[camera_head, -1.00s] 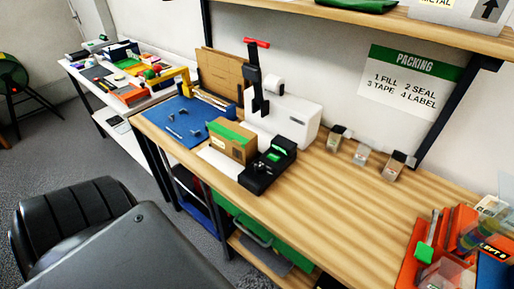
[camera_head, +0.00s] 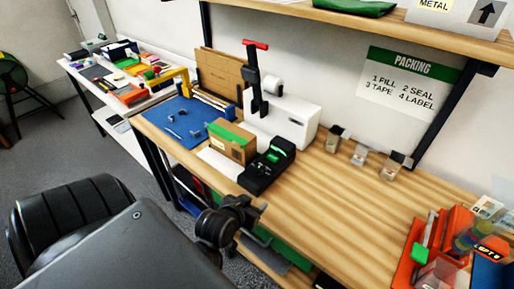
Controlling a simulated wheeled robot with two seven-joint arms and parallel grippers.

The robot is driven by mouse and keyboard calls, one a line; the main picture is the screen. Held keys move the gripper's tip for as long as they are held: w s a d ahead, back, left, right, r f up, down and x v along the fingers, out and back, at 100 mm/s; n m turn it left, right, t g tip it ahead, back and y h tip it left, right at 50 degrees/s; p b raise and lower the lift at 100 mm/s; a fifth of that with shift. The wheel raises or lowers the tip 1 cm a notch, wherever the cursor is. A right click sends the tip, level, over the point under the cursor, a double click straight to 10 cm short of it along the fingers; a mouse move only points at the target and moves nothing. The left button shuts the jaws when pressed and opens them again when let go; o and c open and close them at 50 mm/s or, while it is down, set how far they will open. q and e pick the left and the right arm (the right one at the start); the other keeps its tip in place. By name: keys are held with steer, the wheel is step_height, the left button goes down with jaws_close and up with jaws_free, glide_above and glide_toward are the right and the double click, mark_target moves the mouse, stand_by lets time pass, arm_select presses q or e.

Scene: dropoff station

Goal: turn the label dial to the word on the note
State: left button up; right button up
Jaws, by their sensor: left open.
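A black label device (camera_head: 267,168) with a small green window or label on top stands near the front edge of the wooden bench. A dial on it is too small to make out. My left gripper (camera_head: 238,214) is dark and low in front of the bench edge, below and left of the label device, and apart from it. It is open, with nothing visible between its fingers. A white wall sign (camera_head: 408,83) reads PACKING, with fill, seal, tape and label listed. I cannot tell any note with a single word. My right gripper is not in view.
A cardboard box (camera_head: 232,143) with green tape stands left of the device, and a white machine (camera_head: 290,118) with a red-handled lever stands behind. Small clear containers (camera_head: 358,154) line the back. Orange bins (camera_head: 412,262) stand at right. The bench middle (camera_head: 345,215) is clear.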

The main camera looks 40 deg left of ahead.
mark_target(257, 170)
arm_select(q)
steer(key=w+a+r+n+t+y, duration=0.2)
steer(key=a+r, duration=0.2)
steer(key=a, duration=0.1)
steer(key=shift+g, duration=0.3)
steer(key=b+x, duration=0.1)
steer(key=x, duration=0.9)
steer(key=shift+w+f, duration=0.1)
steer(key=shift+f, duration=0.1)
steer(key=c, duration=1)
steer(key=shift+o, duration=0.2)
steer(key=shift+b, duration=0.35)
